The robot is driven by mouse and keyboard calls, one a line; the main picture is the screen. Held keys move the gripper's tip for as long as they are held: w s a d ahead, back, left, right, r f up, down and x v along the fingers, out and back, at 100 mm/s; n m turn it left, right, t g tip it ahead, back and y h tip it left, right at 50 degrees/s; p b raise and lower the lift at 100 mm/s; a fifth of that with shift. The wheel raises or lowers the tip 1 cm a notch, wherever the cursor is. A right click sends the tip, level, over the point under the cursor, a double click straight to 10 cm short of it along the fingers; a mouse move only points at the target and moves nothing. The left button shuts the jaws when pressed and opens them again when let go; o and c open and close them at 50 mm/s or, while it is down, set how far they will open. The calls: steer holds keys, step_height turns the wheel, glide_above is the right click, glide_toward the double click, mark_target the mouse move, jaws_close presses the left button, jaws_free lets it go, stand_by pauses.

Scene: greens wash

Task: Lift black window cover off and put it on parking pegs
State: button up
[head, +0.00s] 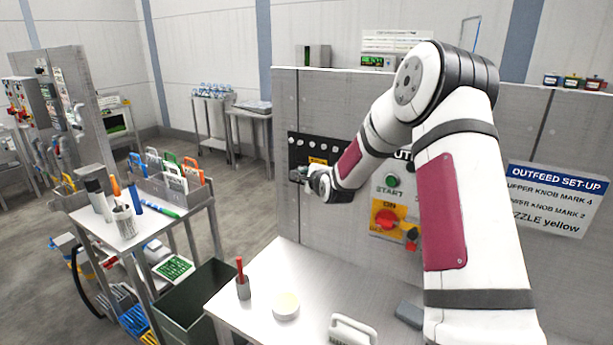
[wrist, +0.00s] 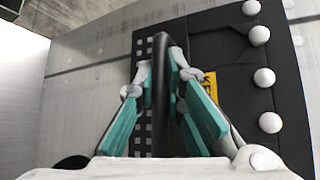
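The black window cover (head: 318,148) is a dark panel on the grey machine wall, with a yellow label and a row of white round knobs near its top edge. In the wrist view the cover (wrist: 235,60) fills the right half, knobs along its right side. A black bar handle (wrist: 163,110) runs between the teal finger pads. My gripper (wrist: 166,70) is closed about this handle, with both fingertips close against its sides. In the head view my gripper (head: 303,176) is at the cover's lower left. I cannot tell which part is the parking pegs.
A START button (head: 392,181) and red-yellow switch (head: 388,217) are right of the cover, partly behind my arm. A steel table (head: 262,318) below holds a red-handled tool (head: 241,270), a pale round item (head: 286,305) and a brush (head: 352,330). A tool cart (head: 150,228) stands left.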

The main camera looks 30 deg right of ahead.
steer(key=o, duration=0.5)
steer(key=shift+f, duration=0.1)
steer(key=s+a+r+n+g, duration=0.2)
steer(key=s+a+r+n, duration=0.15)
steer(key=s, duration=0.45)
steer(key=s+a+r+n+g+b, duration=0.1)
steer(key=s+a+r+n, duration=0.2)
steer(key=s+a+n, duration=0.3)
steer(key=s+a+r+n+g, duration=0.2)
steer(key=s+a+r+n, duration=0.1)
steer(key=s, duration=0.6)
steer(key=s+a+n+g+y, duration=0.1)
steer(key=s+n, duration=0.4)
steer(key=s, duration=0.6)
steer(key=s+a+r+n+g+y+b, duration=0.1)
steer(key=s+a+n+g, duration=0.1)
steer(key=s+a+n, duration=0.4)
steer(key=s, duration=0.5)
steer(key=shift+s+a+g+b, duration=0.25)
steer(key=shift+s+g+b, duration=0.05)
steer(key=shift+g, duration=0.1)
